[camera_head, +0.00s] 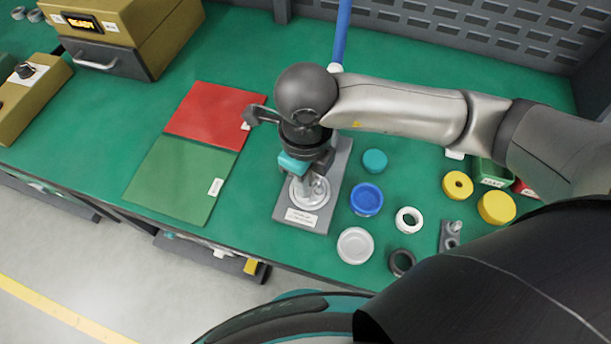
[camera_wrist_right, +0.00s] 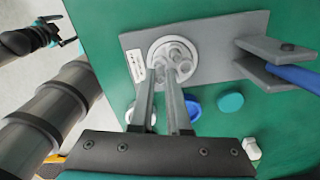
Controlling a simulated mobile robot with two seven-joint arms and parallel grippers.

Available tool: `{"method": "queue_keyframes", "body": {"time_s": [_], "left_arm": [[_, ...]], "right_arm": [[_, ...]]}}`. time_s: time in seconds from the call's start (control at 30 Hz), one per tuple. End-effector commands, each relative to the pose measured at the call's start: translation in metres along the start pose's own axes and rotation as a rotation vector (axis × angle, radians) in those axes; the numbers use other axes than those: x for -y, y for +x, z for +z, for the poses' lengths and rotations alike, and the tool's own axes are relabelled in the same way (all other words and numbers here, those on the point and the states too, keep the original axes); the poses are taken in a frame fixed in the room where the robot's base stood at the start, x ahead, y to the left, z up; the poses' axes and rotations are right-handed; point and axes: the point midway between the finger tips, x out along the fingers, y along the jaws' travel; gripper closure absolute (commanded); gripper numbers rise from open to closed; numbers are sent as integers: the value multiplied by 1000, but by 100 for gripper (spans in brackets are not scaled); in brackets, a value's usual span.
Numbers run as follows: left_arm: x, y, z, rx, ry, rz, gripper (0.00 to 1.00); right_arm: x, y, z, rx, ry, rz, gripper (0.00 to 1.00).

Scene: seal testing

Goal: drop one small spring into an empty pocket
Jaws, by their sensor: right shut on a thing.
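My right gripper (camera_head: 309,186) points down over a round silver part with several pockets (camera_head: 297,196), on a grey fixture plate (camera_head: 285,215). In the right wrist view its two fingers (camera_wrist_right: 159,78) are close together, with the tips at the near edge of the pocketed part (camera_wrist_right: 187,52). It is shut on a small spring, which is too small and covered to make out. I cannot tell which pockets are empty or whether the tips touch the part. What looks like my left gripper (camera_wrist_right: 66,32) shows at the wrist view's upper left, away from the fixture; its jaws are unclear.
A blue cup (camera_head: 367,199), teal disc (camera_head: 374,161), white dish (camera_head: 355,245), white ring (camera_head: 409,220), black ring (camera_head: 401,262) and yellow ring (camera_head: 457,185) stand right of the fixture. Red (camera_head: 213,113) and green mats (camera_head: 178,180) lie left. A blue handle (camera_wrist_right: 294,76) extends from the fixture.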

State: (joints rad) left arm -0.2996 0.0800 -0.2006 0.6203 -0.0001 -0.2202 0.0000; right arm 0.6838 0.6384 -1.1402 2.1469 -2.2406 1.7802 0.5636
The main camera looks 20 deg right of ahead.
Motion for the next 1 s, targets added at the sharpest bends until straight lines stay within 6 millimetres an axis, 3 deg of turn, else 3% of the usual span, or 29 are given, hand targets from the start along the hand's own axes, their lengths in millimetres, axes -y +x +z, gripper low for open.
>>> {"method": "queue_keyframes", "body": {"time_s": [0.87, 0.9, 1.0], "left_arm": [[0, 9, 1, 0, 0, 0, 0], [0, 9, 1, 0, 0, 0, 0], [0, 8, 1, 0, 0, -1, 0]], "right_arm": [[0, 8, 0, 0, 0, -1, 100], [0, 8, 0, 0, 0, -1, 84], [0, 8, 0, 0, 0, -1, 73]]}}
